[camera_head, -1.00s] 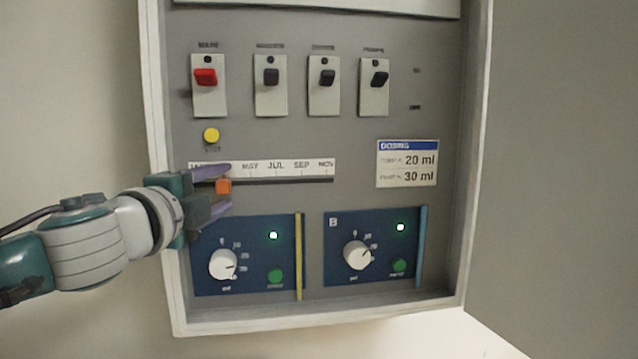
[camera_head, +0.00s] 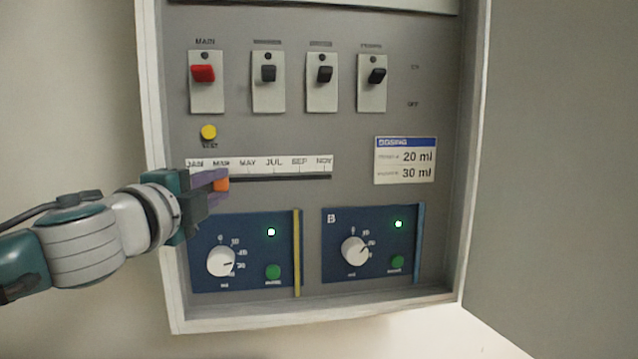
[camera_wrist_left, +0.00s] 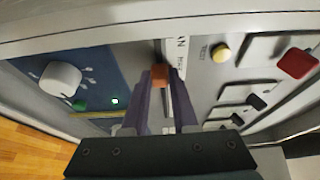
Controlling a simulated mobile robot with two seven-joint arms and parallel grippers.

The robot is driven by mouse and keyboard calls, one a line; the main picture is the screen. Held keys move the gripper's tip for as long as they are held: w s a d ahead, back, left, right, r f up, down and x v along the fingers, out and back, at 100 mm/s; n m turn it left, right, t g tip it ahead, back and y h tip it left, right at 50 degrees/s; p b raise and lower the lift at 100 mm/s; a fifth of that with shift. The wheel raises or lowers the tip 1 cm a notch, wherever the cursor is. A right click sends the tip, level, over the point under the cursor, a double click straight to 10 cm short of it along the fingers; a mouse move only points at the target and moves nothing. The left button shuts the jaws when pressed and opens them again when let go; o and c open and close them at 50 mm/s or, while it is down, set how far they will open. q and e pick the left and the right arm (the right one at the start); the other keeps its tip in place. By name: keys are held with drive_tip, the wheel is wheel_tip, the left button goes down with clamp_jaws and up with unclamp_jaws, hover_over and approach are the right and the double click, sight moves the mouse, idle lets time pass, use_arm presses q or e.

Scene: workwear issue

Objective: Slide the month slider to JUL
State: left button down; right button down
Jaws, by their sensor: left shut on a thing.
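The month slider's orange knob (camera_head: 222,184) sits below the MAR mark on a dark horizontal slot (camera_head: 290,177). The white month scale (camera_head: 287,164) above reads JAN, MAR, MAY, JUL, SEP, NOV. My left gripper (camera_head: 219,187) is shut on the knob, with one purple finger above it and one below. In the left wrist view the orange knob (camera_wrist_left: 159,75) shows at the fingertips. My right gripper is not in view.
A grey cabinet frame (camera_head: 150,150) surrounds the panel. A yellow button (camera_head: 208,132) and a red switch (camera_head: 203,74) lie above the scale. Dial panels with white knobs (camera_head: 221,261) lie below. The slot right of the knob is clear.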

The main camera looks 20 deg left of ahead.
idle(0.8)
use_arm(q)
drive_tip(key=w+d, duration=0.1)
drive_tip(key=d, duration=0.1)
drive_tip(key=w+d+b, duration=0.1)
drive_tip(key=d, duration=0.1)
drive_tip(key=w+d, duration=0.2)
drive_tip(key=shift+w+d, duration=0.1)
drive_tip(key=shift+d, duration=0.3)
drive_tip(key=c, duration=0.7)
unclamp_jaws()
drive_tip(key=b, duration=0.4)
approach(280, 179)
drive_tip(key=shift+s+d, duration=0.2)
drive_tip(key=shift+s, duration=0.75)
drive_tip(key=shift+s+d, duration=0.15)
drive_tip(key=shift+s, duration=0.8)
